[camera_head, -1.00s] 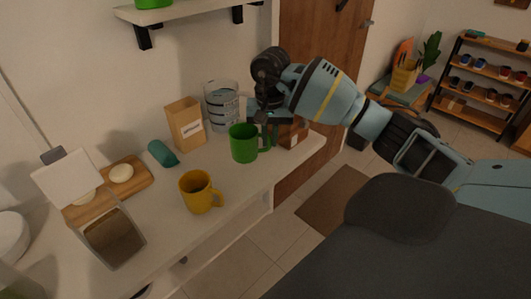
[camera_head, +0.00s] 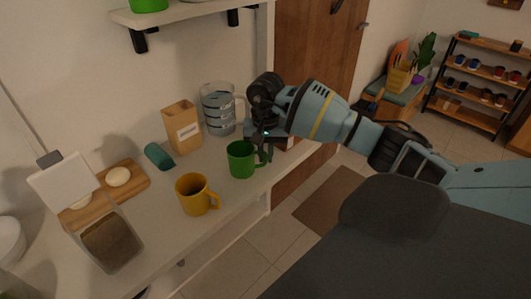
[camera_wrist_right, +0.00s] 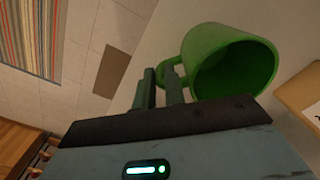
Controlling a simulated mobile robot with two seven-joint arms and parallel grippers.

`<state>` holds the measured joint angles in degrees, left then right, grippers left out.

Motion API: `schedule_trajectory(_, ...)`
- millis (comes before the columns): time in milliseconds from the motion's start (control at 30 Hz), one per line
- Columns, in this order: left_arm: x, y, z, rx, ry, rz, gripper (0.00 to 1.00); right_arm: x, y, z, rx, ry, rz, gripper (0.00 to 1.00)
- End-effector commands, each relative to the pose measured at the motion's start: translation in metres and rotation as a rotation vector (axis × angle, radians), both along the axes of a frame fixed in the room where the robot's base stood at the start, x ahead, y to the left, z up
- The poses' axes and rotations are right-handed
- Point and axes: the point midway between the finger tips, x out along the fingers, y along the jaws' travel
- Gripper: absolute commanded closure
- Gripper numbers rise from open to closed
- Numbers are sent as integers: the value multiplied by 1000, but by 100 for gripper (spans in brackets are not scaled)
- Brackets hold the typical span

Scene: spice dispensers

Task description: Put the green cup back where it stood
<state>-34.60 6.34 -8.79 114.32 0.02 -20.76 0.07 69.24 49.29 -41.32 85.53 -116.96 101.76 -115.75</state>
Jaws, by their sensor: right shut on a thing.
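The green cup (camera_head: 241,161) is upright at the right part of the white counter, behind and to the right of the yellow mug (camera_head: 192,195). My right gripper (camera_head: 264,152) is at its right side, shut on its handle. In the right wrist view, the two fingers (camera_wrist_right: 160,88) pinch the handle of the green cup (camera_wrist_right: 235,65), whose open mouth faces the camera. The cup's base is at or just above the counter; I cannot tell whether it touches. My left gripper is not in view.
On the counter (camera_head: 232,196), a labelled box (camera_head: 182,130) and a clear measuring jug (camera_head: 219,112) stand behind the cup. A teal cylinder (camera_head: 158,156), a wooden board (camera_head: 133,183) and an open-lidded dispenser (camera_head: 112,241) are left. The shelf (camera_head: 185,12) hangs above.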

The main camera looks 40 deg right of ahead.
Motion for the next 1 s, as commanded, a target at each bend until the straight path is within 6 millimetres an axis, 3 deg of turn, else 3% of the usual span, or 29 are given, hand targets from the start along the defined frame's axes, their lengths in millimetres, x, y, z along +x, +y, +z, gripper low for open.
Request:
schedule_trajectory(33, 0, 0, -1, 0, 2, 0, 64, 0, 0, -3, 1, 1, 0, 100)
schedule_trajectory(67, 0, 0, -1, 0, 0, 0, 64, 0, 0, -3, 0, 1, 0, 86)
schedule_trajectory(200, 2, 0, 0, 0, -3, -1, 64, 0, 0, -2, 0, 1, 0, 68)
schedule_trajectory(567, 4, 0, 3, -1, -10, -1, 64, 1, 0, 6, 0, -3, 0, 67)
schedule_trajectory(1000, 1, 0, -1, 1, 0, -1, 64, 1, 0, 84, -1, -2, -1, 67)
